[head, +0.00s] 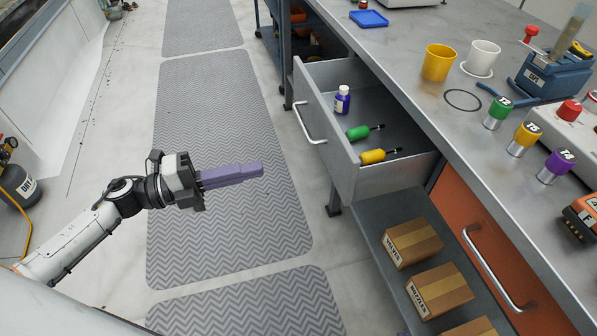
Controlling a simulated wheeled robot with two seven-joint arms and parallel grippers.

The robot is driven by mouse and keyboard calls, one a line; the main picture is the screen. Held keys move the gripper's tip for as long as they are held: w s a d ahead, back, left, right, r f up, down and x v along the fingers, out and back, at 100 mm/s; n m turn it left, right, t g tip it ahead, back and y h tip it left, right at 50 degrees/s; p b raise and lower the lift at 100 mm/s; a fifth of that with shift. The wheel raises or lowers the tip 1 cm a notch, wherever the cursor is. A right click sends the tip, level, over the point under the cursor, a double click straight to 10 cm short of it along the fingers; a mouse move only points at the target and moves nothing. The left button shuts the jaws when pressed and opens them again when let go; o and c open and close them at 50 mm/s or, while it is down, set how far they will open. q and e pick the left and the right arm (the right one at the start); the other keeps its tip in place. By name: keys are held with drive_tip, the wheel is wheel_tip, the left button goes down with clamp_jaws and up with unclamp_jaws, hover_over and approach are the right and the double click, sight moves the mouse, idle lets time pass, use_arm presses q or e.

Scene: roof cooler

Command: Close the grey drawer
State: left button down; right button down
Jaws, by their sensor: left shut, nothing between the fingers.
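The grey drawer (320,130) is pulled out from under the steel bench, with its curved metal handle (308,122) on the front facing left. Inside it lie a purple bottle (342,101), a green-handled tool (358,132) and a yellow-handled tool (373,156). My left gripper (260,170) is shut and empty, its purple fingers pointing right. It is in the open to the left of the drawer and apart from the front and handle. My right gripper is not in view.
The bench top (415,25) carries a yellow cup (438,62), a white cup (481,57) and several coloured knobs. An orange drawer (490,255) is closed below. Cardboard boxes (412,242) sit on a low shelf. The floor around my left arm, with grey mats (220,110), is clear.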

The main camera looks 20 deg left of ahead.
sight(330, 154)
use_arm(q)
drive_tip(key=x, duration=1.3)
drive_tip(key=shift+w+d, duration=0.2)
drive_tip(key=shift+d, duration=0.15)
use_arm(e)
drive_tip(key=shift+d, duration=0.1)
